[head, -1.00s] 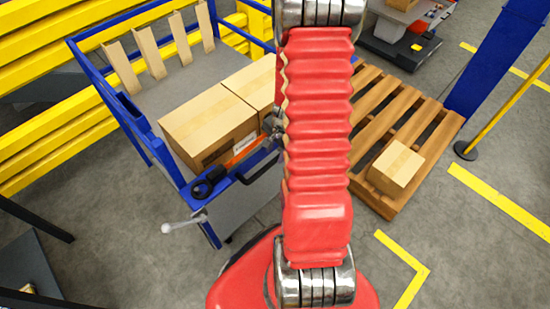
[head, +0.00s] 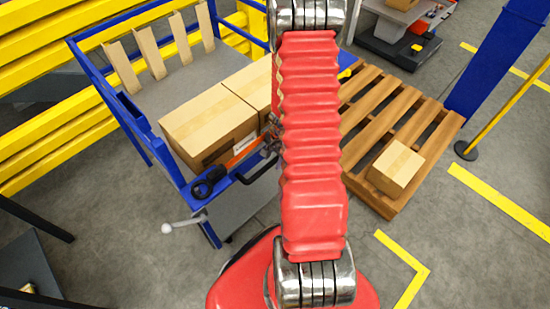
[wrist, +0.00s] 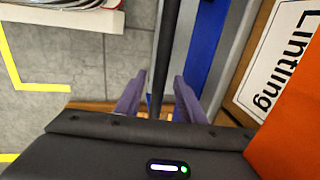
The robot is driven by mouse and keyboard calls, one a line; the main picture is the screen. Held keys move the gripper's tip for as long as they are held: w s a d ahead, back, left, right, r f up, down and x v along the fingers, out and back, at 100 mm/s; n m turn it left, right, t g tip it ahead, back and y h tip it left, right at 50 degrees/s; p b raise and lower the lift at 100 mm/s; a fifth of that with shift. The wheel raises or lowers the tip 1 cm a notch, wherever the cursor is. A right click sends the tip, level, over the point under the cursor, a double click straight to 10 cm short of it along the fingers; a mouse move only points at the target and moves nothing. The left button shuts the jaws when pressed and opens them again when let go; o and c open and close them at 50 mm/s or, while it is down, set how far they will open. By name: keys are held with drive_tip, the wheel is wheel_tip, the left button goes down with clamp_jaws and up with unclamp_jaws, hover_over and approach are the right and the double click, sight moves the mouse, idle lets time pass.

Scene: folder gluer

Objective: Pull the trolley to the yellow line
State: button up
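The trolley (head: 192,180) has a blue frame, a grey deck and cardboard boxes on it. Its black handle (head: 258,170) sticks out from the near blue edge, and in the wrist view it is a dark bar (wrist: 168,45) running down between my fingers. My gripper (wrist: 158,88) has two purple fingers standing apart on either side of the bar, with a gap to the left of it. In the head view my red arm mostly hides the gripper. Yellow floor lines (head: 408,271) lie at the lower right; one also shows at left in the wrist view (wrist: 14,70).
A wooden pallet (head: 440,125) with a small carton (head: 397,167) stands right of my arm. A blue post (head: 490,65) and a yellow pole (head: 505,95) are farther right. Yellow rails (head: 60,140) run behind the trolley at left. Grey floor is clear at the lower right.

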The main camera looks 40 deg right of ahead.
clamp_jaws()
idle(0.4)
drive_tip(key=shift+d, duration=0.2)
drive_tip(key=shift+a, duration=0.15)
